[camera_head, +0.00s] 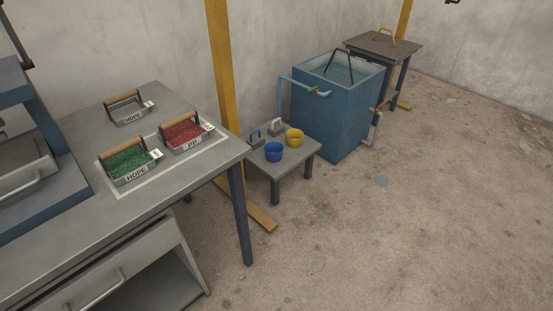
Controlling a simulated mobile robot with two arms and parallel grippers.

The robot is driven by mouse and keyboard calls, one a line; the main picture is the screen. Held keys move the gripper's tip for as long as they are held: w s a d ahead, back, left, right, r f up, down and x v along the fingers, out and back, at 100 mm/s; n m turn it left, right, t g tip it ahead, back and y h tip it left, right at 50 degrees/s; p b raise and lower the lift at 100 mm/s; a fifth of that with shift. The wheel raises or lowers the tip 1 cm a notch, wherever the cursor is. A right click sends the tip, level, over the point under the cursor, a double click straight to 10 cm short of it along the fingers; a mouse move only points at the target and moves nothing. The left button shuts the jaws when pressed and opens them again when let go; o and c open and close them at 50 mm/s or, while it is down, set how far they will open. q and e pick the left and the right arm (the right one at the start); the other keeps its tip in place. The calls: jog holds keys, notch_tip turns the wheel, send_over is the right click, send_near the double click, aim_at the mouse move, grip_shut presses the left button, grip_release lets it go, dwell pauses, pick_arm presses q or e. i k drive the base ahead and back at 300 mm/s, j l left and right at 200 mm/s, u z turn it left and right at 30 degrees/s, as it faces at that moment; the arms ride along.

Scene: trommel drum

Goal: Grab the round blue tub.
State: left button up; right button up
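The round blue tub (274,151) stands upright on a low grey table (302,163), near the table's left front part. A round yellow tub (294,138) stands close behind it to the right. Two small upright objects, one with a blue handle, sit just behind the blue tub. Neither of my grippers shows in the head view, so what they hold cannot be seen.
A grey workbench (75,231) at left carries trays of green (128,163) and red (186,134) pellets and another HDPE tray (128,109). A blue water tank (332,115) stands right of the low table. A yellow post (222,65) rises behind. The floor at right is clear.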

aim_at(274, 150)
jog(key=i+u, duration=0.2)
jog(key=u, duration=0.4)
jog(key=i+l+u, duration=0.4)
jog(key=l+u, duration=0.2)
jog(key=i+l+u, duration=0.25)
jog(key=l+u, duration=0.3)
